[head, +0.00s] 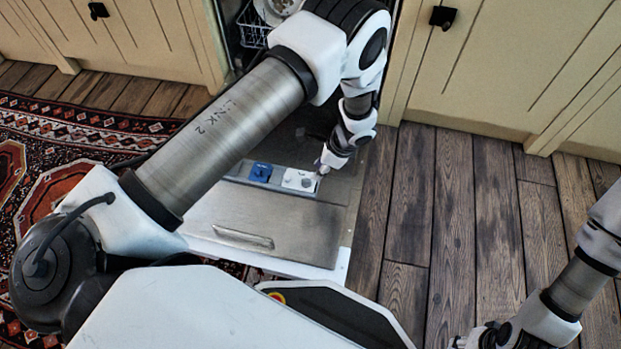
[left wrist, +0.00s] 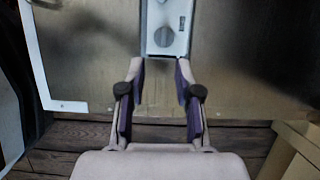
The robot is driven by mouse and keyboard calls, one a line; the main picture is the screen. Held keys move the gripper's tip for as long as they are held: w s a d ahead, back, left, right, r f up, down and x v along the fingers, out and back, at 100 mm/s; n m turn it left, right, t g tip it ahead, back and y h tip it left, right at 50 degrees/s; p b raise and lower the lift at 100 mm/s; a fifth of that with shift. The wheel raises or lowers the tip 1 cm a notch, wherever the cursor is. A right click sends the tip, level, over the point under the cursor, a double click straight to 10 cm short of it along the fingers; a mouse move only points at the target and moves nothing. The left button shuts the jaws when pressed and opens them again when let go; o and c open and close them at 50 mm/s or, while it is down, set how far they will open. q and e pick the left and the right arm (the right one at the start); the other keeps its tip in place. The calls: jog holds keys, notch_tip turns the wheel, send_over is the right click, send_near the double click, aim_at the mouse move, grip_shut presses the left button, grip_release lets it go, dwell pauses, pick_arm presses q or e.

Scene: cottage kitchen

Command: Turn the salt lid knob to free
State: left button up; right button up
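The salt lid is a pale panel (head: 297,179) set in the open dishwasher door. My left gripper (left wrist: 160,70) is open and empty. Its fingertips point at the panel, one on either side of its near end, just short of the knob; I cannot tell whether they touch it. In the head view my left gripper (head: 323,163) is small, beside the panel's right end. My right gripper (head: 468,342) is partly cut off at the bottom edge.
A blue cap (head: 261,172) sits left of the pale panel. The open dishwasher door (head: 290,222) lies over the floor, with a rack (head: 250,22) behind it. Cream cabinets (head: 510,70) stand at the back. The plank floor (head: 430,200) at right is clear.

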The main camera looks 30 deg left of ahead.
aim_at(308, 181)
pick_arm(q)
jog(key=b+x, duration=0.1)
jog(key=x, duration=0.1)
jog(key=b+x, duration=0.1)
jog(key=x, duration=0.2)
jog(key=b+x, duration=0.1)
jog(key=x, duration=0.1)
jog(key=shift+w+a+f+b, duration=0.2)
jog(key=shift+w+f+b, duration=0.05)
jog(key=shift+f+b, duration=0.15)
grip_shut()
pick_arm(e)
notch_tip(308, 181, down, 4)
jog(key=shift+f, duration=0.2)
